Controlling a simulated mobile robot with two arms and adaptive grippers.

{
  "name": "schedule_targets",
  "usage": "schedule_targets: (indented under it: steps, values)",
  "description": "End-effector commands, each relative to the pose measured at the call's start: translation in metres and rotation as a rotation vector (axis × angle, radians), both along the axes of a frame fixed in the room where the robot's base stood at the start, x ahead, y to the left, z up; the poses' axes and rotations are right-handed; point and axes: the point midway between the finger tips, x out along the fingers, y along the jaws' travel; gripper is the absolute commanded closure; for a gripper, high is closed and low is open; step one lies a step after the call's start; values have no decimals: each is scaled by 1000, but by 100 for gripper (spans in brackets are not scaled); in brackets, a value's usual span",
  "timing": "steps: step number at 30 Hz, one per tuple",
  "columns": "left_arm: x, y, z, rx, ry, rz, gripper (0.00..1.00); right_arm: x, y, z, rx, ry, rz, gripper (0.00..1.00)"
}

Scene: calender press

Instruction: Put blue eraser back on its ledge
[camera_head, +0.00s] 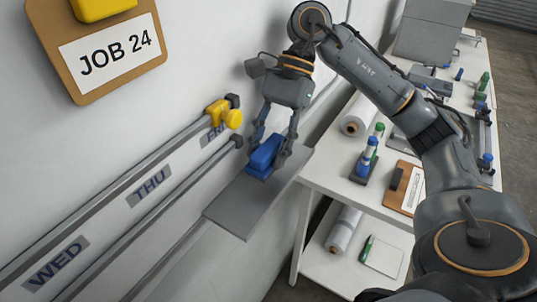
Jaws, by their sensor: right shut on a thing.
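The blue eraser (264,155) is a small blue block at the far end of the grey ledge (250,203), which juts out from the white wall. My right gripper (272,145) points down over the ledge and is shut on the eraser, with one finger on each side. The eraser's underside is at the ledge surface or just above it; I cannot tell whether it touches. The near part of the ledge is bare. My left gripper is not in view.
Wall rails with WED and THU labels (150,187) run beside the ledge, with a yellow knob (232,118) at their end. A JOB 24 board (105,57) hangs above. A white table (335,180) with rolls, bottles and a clipboard (404,187) stands at right.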

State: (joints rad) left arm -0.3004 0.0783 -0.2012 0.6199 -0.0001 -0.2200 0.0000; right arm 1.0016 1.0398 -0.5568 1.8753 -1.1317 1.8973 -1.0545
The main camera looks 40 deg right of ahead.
Motion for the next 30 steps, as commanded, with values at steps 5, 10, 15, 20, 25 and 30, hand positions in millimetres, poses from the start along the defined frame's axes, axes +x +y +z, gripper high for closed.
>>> schedule_targets:
  steps: [5, 10, 15, 20, 25, 30]
  values:
    - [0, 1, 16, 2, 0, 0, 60, 2, -1, -22, -1, 7, -1, 84]
    - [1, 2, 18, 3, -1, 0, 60, 2, -1, -34, 0, 2, -1, 84]
    - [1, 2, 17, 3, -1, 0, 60, 3, -1, -34, 1, 1, -1, 84]
    - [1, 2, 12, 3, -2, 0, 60, 3, -1, -38, 1, 1, -1, 84]
    - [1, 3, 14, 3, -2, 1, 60, 3, -1, -36, 0, 2, 0, 50]
    - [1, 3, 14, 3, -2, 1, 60, 3, -1, -36, 0, 2, 0, 50]
